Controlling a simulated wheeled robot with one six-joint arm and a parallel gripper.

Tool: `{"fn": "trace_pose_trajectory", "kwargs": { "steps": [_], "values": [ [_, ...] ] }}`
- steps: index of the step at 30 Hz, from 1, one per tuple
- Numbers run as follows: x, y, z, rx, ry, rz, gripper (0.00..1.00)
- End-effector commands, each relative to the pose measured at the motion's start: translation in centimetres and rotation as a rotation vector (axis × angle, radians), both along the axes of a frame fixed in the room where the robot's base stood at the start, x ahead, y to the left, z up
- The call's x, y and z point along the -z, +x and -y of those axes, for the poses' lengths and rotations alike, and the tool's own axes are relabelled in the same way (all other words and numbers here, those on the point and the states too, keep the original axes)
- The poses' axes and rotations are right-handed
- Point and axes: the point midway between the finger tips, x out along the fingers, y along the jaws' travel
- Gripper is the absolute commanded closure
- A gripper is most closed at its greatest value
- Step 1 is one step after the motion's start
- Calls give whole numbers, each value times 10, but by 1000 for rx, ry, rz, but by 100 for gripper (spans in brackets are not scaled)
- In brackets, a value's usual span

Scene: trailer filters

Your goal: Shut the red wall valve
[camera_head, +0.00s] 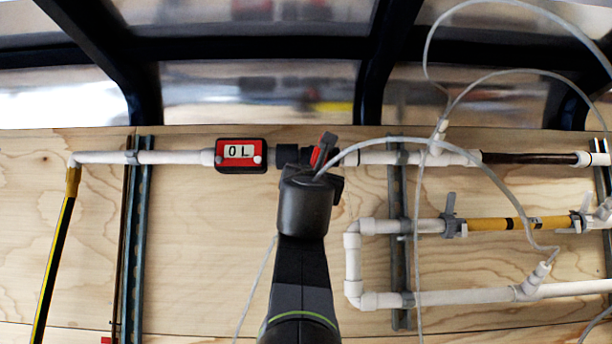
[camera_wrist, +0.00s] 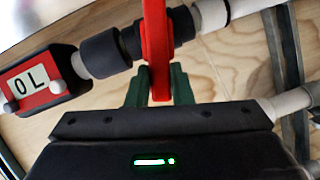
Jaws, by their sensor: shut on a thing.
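The red valve handle (camera_wrist: 158,50) stands on the white wall pipe, just right of the flow meter. In the head view the red handle (camera_head: 323,149) shows above my gripper, tilted up and to the right. In the wrist view my gripper (camera_wrist: 158,88) has its green fingers on both sides of the handle's lower end, shut on it. In the head view my arm and wrist hide the fingers and most of the valve body. The dark valve body (camera_wrist: 130,42) shows partly behind the handle in the wrist view.
The red flow meter (camera_head: 241,155) reads 0 L. A thin pale hose (camera_head: 400,141) arches close past my wrist on the right. Lower pipes (camera_head: 390,301) and grey-handled valves (camera_head: 449,212) sit to the right. The plywood (camera_head: 200,250) at lower left is mostly bare.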

Motion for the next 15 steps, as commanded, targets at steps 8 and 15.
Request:
{"fn": "trace_pose_trajectory", "kwargs": {
  "steps": [8,15],
  "values": [
    [3,1,9,2,-168,-3,100],
    [3,1,13,2,-256,-2,100]
  ]
}}
